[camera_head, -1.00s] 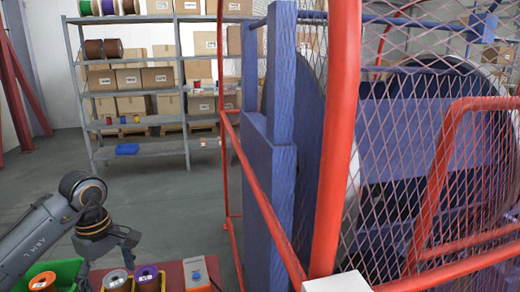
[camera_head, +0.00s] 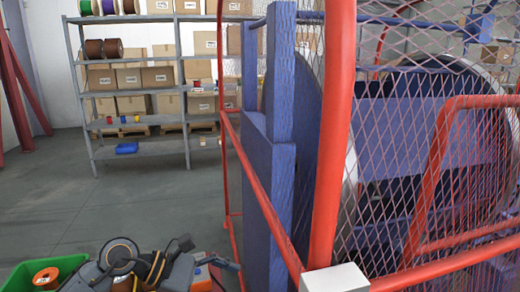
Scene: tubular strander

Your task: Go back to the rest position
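My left arm lies low along the bottom edge of the head view. Its gripper (camera_head: 208,255) points to the right, with its two dark fingers spread apart and nothing visible between them. My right gripper is not in view.
A green bin (camera_head: 70,263) with an orange spool (camera_head: 45,277) sits at the lower left. An orange-and-white item (camera_head: 201,278) is partly hidden beneath my gripper. The strander's red mesh guard (camera_head: 335,130) and blue frame (camera_head: 268,190) fill the right. A shelf (camera_head: 140,151) stands behind open floor.

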